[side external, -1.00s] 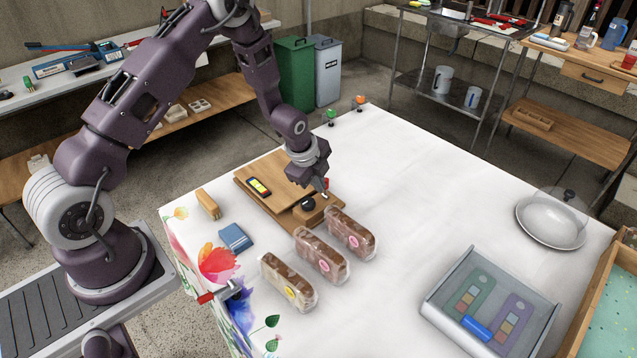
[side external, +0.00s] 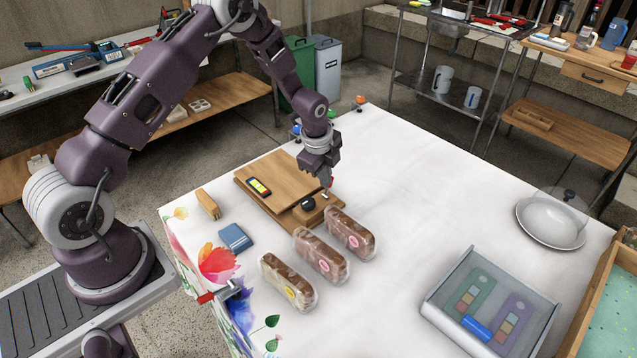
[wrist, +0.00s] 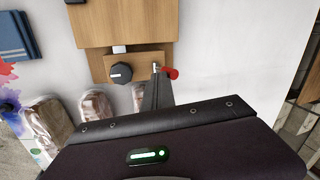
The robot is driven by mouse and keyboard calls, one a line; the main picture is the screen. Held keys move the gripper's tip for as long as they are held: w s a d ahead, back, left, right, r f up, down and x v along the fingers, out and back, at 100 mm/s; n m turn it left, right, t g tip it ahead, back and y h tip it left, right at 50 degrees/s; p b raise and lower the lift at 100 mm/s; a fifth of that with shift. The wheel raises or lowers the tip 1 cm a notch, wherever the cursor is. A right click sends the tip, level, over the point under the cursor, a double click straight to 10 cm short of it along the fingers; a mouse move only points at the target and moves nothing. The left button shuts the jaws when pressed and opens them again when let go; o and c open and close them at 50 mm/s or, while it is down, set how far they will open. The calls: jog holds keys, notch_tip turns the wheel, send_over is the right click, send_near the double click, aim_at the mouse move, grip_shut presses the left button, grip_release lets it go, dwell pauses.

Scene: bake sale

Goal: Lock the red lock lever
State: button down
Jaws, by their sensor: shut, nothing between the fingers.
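The red lock lever (wrist: 172,73) sits at the right end of a small wooden block in the wrist view, beside a metal pin. In the side view only a bit of red (side external: 331,182) shows by my fingertips. My gripper (wrist: 157,72) is shut and empty, its tips right beside the lever's left end; I cannot tell whether they touch. It also shows in the side view (side external: 328,187), pointing down over the block's far end. The wooden board assembly (side external: 277,173) carries a black knob (side external: 307,203), which also shows in the wrist view (wrist: 121,73).
Packaged loaves (side external: 321,256) lie close in front of the board. A blue cloth (side external: 235,237) and a small wooden block (side external: 208,203) lie left. A grey tray (side external: 488,302) and a covered plate (side external: 551,217) stand right.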

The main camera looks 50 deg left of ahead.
jog(key=shift+w, duration=1.05)
jog(key=shift+w+f, duration=0.2)
jog(key=shift+w, duration=0.55)
jog(key=shift+s, duration=0.1)
jog(key=shift+s+f, duration=0.35)
jog(key=shift+s, duration=0.25)
